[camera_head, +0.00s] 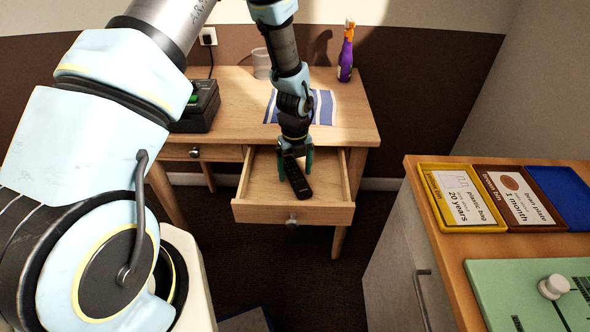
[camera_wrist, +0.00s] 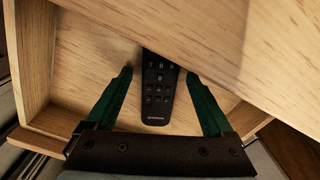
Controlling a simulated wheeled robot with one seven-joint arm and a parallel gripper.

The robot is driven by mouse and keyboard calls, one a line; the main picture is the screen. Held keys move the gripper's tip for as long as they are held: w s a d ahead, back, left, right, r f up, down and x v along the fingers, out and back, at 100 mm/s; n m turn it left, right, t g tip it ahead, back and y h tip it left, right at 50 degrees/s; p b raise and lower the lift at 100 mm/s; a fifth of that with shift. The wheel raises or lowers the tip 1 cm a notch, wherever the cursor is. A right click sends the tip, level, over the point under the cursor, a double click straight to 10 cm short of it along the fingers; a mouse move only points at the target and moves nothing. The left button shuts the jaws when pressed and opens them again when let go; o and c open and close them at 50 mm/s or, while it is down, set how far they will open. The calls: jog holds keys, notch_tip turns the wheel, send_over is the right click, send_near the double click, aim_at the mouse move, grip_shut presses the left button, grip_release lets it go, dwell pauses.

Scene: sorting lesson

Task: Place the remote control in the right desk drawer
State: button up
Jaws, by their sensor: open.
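The black remote control (camera_head: 297,180) lies in the right desk drawer (camera_head: 292,213), which is pulled out under the wooden desk. It also shows in the wrist view (camera_wrist: 158,88), flat on the drawer's bottom, its far end hidden under the desk top's edge. My gripper (camera_head: 296,165) is low over the drawer, pointing down. In the wrist view its green fingers (camera_wrist: 158,85) are spread apart, one on each side of the remote, with a gap on both sides.
On the desk stand a black box (camera_head: 197,110), a striped cloth (camera_head: 322,107), a clear glass (camera_head: 261,63) and a purple spray bottle (camera_head: 345,60). A cabinet at the right carries yellow (camera_head: 436,205), brown and blue trays and a green board (camera_head: 520,285).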

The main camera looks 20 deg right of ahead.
aim_at(295, 174)
jog(key=shift+r, duration=0.1)
notch_tip(295, 174, up, 12)
jog(key=b, duration=0.1)
jog(key=shift+b, duration=0.3)
jog(key=s+a+r+n, duration=0.1)
jog(key=a+r+n, duration=0.2)
jog(key=a+n, duration=0.7)
jog(key=s+a+r+n+t, duration=0.1)
jog(key=a+r+n, duration=0.3)
jog(key=a+n, duration=0.7)
jog(key=s+a+r+n, duration=0.2)
jog(key=a+r+n, duration=0.2)
jog(key=a+n, duration=0.6)
jog(key=n, duration=0.4)
jog(key=shift+s+a+r+n+t, duration=0.15)
jog(key=shift+s+r+n+t, duration=0.05)
jog(key=shift+n+t, duration=0.1)
jog(key=shift+r+p, duration=0.6)
